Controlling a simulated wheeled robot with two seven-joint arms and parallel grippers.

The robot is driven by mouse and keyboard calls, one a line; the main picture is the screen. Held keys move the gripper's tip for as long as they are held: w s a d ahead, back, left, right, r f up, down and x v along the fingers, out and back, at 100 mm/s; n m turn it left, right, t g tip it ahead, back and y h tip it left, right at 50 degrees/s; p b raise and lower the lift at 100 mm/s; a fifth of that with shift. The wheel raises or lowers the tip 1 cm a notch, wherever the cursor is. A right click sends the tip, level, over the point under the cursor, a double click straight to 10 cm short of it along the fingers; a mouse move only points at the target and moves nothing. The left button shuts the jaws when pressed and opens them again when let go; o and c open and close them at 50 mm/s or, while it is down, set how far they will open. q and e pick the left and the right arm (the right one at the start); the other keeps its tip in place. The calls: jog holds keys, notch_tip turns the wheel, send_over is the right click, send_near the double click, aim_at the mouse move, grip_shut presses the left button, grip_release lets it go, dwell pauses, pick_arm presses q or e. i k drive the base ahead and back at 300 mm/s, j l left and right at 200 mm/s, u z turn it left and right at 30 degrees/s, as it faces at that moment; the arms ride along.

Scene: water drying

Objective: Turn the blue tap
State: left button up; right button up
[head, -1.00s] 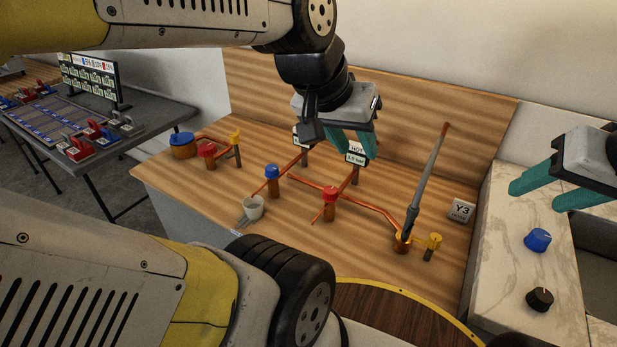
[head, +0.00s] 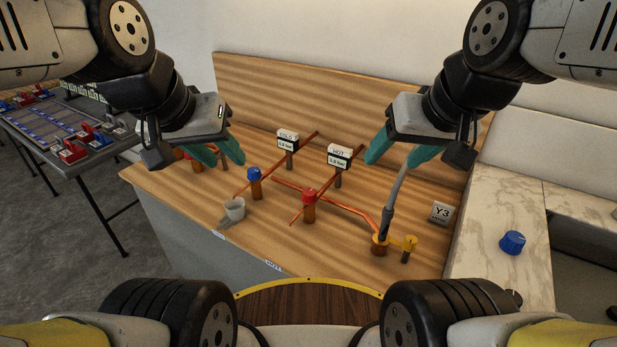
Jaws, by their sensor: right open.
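The blue tap (head: 255,173) stands upright on a copper post at the left-middle of the wooden worktop, where copper pipes meet. My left gripper (head: 227,163) is open and empty, up and to the left of this tap in the picture, not touching it. It hides most of the taps at the worktop's left end. My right gripper (head: 390,164) is open and empty, above the right side of the worktop. Its arm is well away from the blue tap.
A tall grey spout (head: 393,194) rises beside a yellow tap (head: 408,243). A blue knob (head: 512,242) sits on the marble counter.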

aim_at(513, 242)
jog(key=k+z, duration=0.15)
jog(key=z, duration=0.95)
